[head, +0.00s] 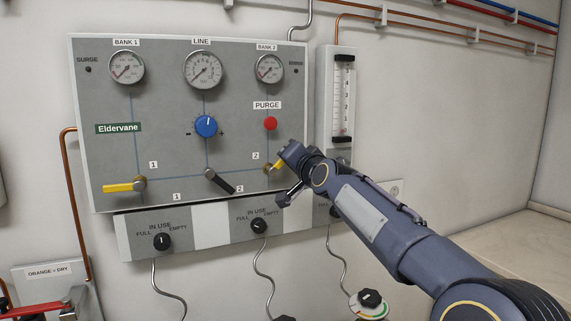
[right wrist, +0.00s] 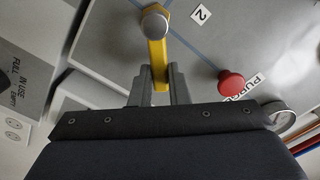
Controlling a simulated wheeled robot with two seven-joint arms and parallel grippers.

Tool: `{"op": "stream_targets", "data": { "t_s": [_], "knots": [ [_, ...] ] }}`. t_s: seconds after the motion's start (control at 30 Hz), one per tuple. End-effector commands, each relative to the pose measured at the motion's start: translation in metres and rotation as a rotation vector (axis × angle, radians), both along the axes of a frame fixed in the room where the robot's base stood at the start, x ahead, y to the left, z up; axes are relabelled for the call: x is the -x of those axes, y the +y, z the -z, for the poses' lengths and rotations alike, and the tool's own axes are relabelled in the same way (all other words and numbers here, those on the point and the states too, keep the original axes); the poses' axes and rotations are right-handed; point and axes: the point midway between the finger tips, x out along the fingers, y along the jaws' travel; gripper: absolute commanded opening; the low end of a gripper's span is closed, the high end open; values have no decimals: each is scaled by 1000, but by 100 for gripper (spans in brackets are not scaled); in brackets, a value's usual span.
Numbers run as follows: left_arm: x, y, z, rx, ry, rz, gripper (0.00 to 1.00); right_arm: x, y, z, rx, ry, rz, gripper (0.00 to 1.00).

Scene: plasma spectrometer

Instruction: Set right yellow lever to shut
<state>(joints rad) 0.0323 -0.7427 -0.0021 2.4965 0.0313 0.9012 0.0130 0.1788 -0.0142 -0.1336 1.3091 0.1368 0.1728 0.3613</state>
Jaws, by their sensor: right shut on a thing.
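The right yellow lever (head: 277,166) sits at the lower right of the grey panel, by a label "2". Its handle points right and slightly up from its brass hub. My right gripper (head: 287,170) is at the lever's outer end and partly hides it. In the right wrist view, the yellow lever (right wrist: 158,62) runs from its round silver hub down between the two grey fingers (right wrist: 160,92), which are shut on its end. There the lever lies at an angle to the blue line printed on the panel. My left gripper is not in view.
The red purge button (head: 270,124) is just above the lever. A black lever (head: 219,181) is to its left, and another yellow lever (head: 122,187) lies level at the far left. A flow tube (head: 343,95) stands right of the panel. A black selector knob (head: 259,226) is below.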

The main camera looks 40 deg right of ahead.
Motion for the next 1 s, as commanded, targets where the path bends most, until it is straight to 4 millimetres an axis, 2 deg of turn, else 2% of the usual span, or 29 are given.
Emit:
{"op": "stream_targets", "data": {
  "t_s": [0.6,1.0],
  "knots": [
    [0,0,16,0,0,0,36,4,-12,26,-523,-163,0,0],
    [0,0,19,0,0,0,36,4,-13,34,-696,-218,1,0]
  ]
}}
